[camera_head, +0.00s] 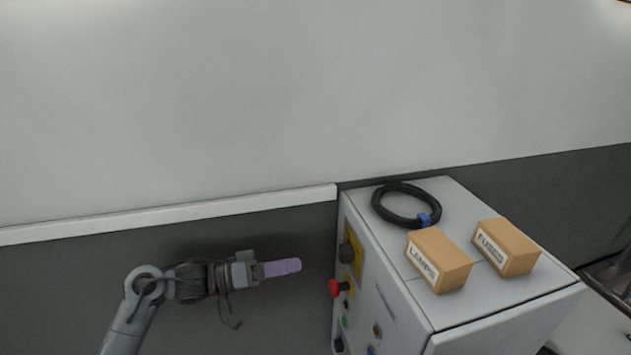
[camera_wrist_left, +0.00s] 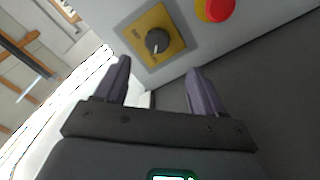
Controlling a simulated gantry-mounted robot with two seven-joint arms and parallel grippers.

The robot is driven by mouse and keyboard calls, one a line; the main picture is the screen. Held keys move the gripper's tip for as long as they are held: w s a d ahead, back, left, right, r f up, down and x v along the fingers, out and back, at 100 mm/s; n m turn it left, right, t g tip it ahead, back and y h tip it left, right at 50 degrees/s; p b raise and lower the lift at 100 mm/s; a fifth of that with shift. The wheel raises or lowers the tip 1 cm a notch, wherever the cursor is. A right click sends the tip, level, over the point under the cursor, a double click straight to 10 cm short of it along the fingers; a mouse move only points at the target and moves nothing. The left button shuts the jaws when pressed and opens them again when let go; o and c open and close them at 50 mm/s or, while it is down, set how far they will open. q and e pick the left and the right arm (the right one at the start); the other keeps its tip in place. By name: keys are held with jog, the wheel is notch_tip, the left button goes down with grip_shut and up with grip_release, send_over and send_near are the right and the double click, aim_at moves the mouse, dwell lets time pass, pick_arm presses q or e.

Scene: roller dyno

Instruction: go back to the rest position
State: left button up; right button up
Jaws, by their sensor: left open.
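My left gripper (camera_head: 283,267) is at the lower middle of the head view, left of the control cabinet's front. In the left wrist view its two purple fingers (camera_wrist_left: 158,82) stand apart with nothing between them. A black rotary knob on a yellow plate (camera_wrist_left: 157,41) lies just beyond the fingertips in that view. The knob also shows in the head view (camera_head: 347,252), to the right of and above the fingertips, with a gap. My right gripper is not in view.
The grey cabinet (camera_head: 470,305) has a red emergency button (camera_head: 336,288) on its front, near my fingertips. On its top lie a coiled black cable (camera_head: 384,210) and two cardboard boxes (camera_head: 440,260) (camera_head: 506,247). The space left of the cabinet looks clear.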

pick_arm(q)
jog(key=s+d+f+n+t+y, duration=0.1)
jog(key=s+d+f+n+y, duration=0.15)
jog(key=s+f, duration=1.05)
jog(key=s+d+f+n+t+y, duration=0.1)
jog(key=s+d+f+n+y, duration=0.15)
jog(key=s+f, duration=1.05)
jog(key=s+a+g+y, duration=0.2)
jog(key=s+a+y, duration=0.3)
jog(key=a, duration=0.3)
jog(key=s+a+m+g+y, duration=0.1)
jog(key=s+a+g+y, duration=0.1)
jog(key=s+a+y, duration=0.3)
jog(key=a+y, duration=0.1)
jog(key=a, duration=0.2)
jog(key=shift+s+a+m+y, duration=0.25)
jog(key=shift+s+m+y, duration=0.05)
jog(key=shift+y, duration=0.1)
